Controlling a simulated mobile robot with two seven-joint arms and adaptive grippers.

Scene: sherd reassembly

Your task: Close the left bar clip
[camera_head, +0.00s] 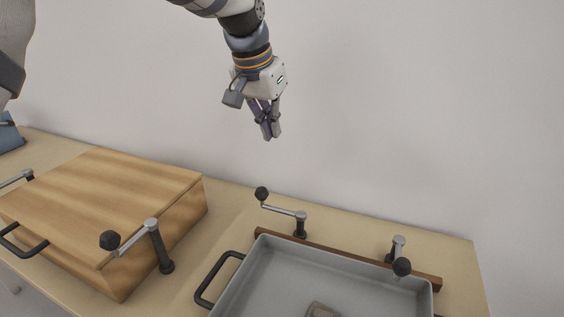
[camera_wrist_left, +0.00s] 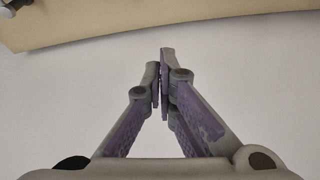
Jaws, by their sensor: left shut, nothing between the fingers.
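The left bar clip (camera_head: 299,222) is a dark post with a grey lever arm and a black knob. It stands at the left part of the wooden bar (camera_head: 340,257) along the tray's back edge. Its arm points left and back, with the knob off the bar. The right bar clip (camera_head: 397,248) has its knob towards the front, over the tray's back right corner. My left gripper (camera_head: 271,137) is shut and empty, pointing down, high above the left clip and apart from it. Its closed fingers show in the left wrist view (camera_wrist_left: 161,60). My right gripper is not in view.
A grey tray (camera_head: 262,262) with a black handle holds a small brownish piece (camera_head: 322,311). A wooden box (camera_head: 115,195) with crank clips stands at left on the table (camera_head: 455,262). A blue object (camera_head: 9,135) is at far left. The air around my gripper is clear.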

